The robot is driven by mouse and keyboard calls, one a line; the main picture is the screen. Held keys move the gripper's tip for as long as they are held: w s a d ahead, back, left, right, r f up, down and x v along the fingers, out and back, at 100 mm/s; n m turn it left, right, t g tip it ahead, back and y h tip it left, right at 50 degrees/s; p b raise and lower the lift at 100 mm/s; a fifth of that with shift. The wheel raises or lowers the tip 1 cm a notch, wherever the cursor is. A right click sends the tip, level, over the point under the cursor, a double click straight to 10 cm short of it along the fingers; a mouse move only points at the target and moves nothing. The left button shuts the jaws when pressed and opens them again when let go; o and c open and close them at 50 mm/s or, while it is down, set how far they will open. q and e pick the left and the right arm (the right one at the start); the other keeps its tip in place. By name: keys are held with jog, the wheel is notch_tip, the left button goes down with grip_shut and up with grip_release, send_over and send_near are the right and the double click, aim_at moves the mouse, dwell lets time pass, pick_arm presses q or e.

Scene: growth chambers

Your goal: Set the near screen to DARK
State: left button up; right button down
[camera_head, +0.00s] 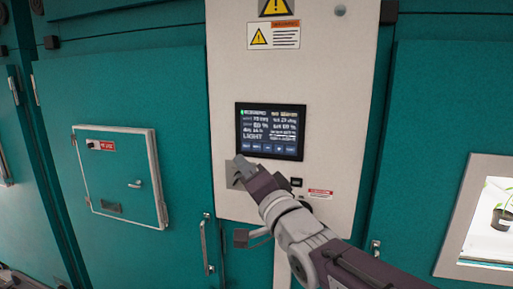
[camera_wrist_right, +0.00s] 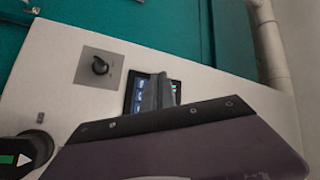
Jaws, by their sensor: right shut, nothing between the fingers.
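The near screen (camera_head: 270,131) is a dark panel with a black frame on a pale cabinet front. Its display shows small white text, with the larger word LIGHT at lower left and a row of blue buttons along the bottom. My right gripper (camera_head: 242,163) is shut and empty, its tips just below the screen's lower left corner in the head view. In the wrist view the shut fingers (camera_wrist_right: 161,80) cover part of the screen (camera_wrist_right: 138,92). I cannot tell whether they touch it. My left gripper is not in view.
The pale cabinet front (camera_head: 228,70) carries warning labels (camera_head: 273,36). A black knob (camera_wrist_right: 100,67) on a grey plate sits beside the screen. Teal doors (camera_head: 120,80) flank the cabinet, with a small hatch (camera_head: 118,178) at left and a window showing a potted plant (camera_head: 502,215) at right.

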aim_at(256, 152)
jog(key=shift+w+d, duration=0.1)
jog(key=shift+w, duration=0.05)
jog(key=shift+w+d+p, duration=0.45)
jog(key=shift+w+p, duration=0.4)
jog(key=shift+w, duration=0.55)
jog(key=shift+w+d+p, duration=0.4)
jog(key=shift+w+p, duration=0.45)
jog(key=shift+w, duration=0.5)
jog(key=shift+w+d+p, duration=0.45)
jog(key=shift+w+p, duration=0.4)
jog(key=shift+w, duration=0.55)
jog(key=shift+w, duration=0.1)
jog(key=shift+w+d, duration=0.15)
jog(key=shift+w, duration=0.15)
